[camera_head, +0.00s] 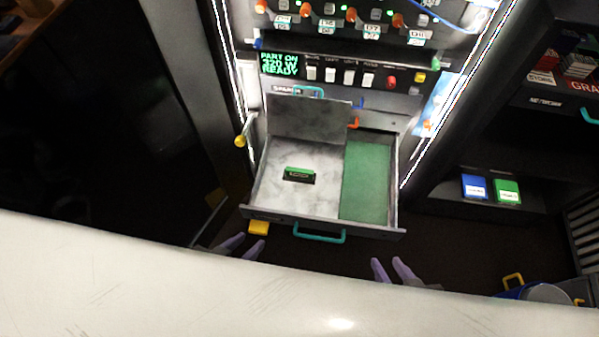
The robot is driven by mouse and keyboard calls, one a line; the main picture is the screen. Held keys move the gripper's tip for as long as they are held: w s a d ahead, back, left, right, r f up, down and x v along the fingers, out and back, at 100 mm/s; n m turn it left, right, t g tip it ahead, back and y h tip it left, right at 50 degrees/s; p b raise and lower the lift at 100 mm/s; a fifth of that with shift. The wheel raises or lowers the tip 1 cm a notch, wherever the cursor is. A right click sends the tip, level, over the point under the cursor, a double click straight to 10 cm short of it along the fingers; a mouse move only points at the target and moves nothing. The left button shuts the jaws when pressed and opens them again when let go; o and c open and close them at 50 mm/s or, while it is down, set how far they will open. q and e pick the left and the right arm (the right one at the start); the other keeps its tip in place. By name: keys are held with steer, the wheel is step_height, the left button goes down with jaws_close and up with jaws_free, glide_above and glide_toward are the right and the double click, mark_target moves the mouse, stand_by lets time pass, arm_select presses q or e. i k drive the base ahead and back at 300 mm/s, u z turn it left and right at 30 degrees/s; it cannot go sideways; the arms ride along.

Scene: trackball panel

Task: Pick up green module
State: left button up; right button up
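A small dark module with a green top (299,174) lies in the left, grey part of an open drawer (322,219). My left gripper (246,248) is low in front of the drawer's left front corner, apart from the module, with its two purple fingers spread. My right gripper (393,270) is below and in front of the drawer's right side, with its two purple fingers apart. Both look empty. A green-labelled box (507,191) also stands on the shelf at the right, next to a blue one (474,187).
The drawer has a teal handle (319,234) and a green right compartment (367,180) that looks empty. A raised grey plate (310,117) stands at its back. A panel with switches (349,77) rises behind. A yellow block (259,227) is near my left gripper.

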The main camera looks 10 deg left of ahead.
mark_target(302, 173)
steer(key=u, duration=2.5)
steer(key=k, duration=1.55)
steer(key=z, duration=1.85)
steer(key=i, duration=1)
